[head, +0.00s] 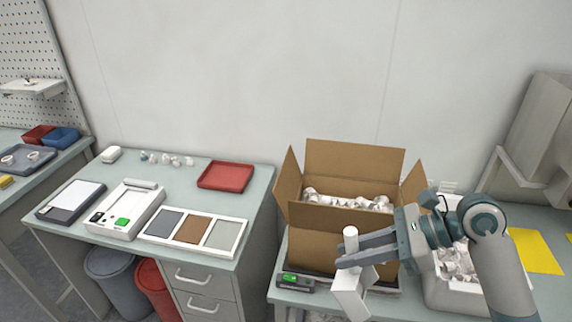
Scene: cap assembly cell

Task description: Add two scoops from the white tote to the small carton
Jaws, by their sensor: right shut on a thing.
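The small carton (318,252) is a brown cardboard box with its flaps open, and white pieces (345,200) lie inside it. The white tote (452,294) stands to its right and holds white pieces; my right arm hides part of it. My right gripper (346,252) is shut on the handle of a white scoop (350,292). The scoop hangs in front of the carton's near side in the picture, with its handle upright. I cannot see whether the scoop holds anything. My left gripper is not in view.
The carton stands on a dark scale with a green display (291,279). A yellow sheet (537,251) lies right of the tote. A separate bench at left carries a red tray (226,176), a three-panel tray (193,232) and a white device (124,211). A gap separates the benches.

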